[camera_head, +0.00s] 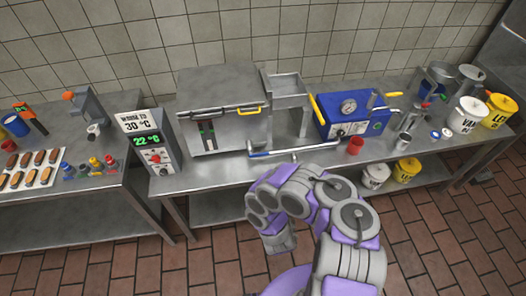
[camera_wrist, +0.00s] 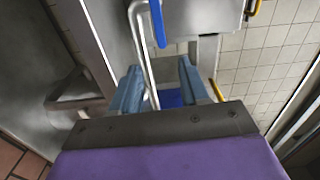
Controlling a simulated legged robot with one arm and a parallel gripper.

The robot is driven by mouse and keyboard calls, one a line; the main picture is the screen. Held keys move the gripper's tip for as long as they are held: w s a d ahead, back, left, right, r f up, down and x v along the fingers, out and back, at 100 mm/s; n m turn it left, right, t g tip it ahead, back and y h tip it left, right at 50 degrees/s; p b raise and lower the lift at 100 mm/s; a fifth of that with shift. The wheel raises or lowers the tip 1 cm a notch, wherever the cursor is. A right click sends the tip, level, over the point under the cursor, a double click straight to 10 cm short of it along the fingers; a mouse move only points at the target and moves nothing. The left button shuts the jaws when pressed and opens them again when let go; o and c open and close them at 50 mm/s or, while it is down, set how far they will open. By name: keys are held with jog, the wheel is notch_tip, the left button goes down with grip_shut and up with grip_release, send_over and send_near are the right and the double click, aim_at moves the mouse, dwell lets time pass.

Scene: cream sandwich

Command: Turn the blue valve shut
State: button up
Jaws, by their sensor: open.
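The blue valve handle (camera_head: 258,154) is a thin lever on the steel pipe (camera_head: 305,148) at the front of the metal bench, before the steel machine. In the wrist view the blue handle (camera_wrist: 158,22) stands upright at the top, beyond the fingertips. My gripper (camera_wrist: 158,75) is open, with one finger on each side. The pipe (camera_wrist: 143,60) shows between the fingers in the picture; I cannot tell its depth. I see no contact with the handle. In the head view my fingers are not clearly visible.
The steel machine (camera_head: 222,105) has a yellow handle. A blue box with a gauge (camera_head: 348,115) and a red cup (camera_head: 355,146) stand to its right. A temperature display (camera_head: 146,143) stands left. White and yellow buckets (camera_head: 466,115) are far right. The brick floor (camera_head: 440,235) in front is clear.

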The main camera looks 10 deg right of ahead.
jog(key=w+b, duration=0.6)
jog(key=w, duration=0.9)
jog(key=shift+w+d+f, duration=0.1)
jog(key=shift+f, duration=0.05)
jog(key=shift+w+b, duration=0.35)
jog(key=shift+w, duration=0.4)
grip_shut()
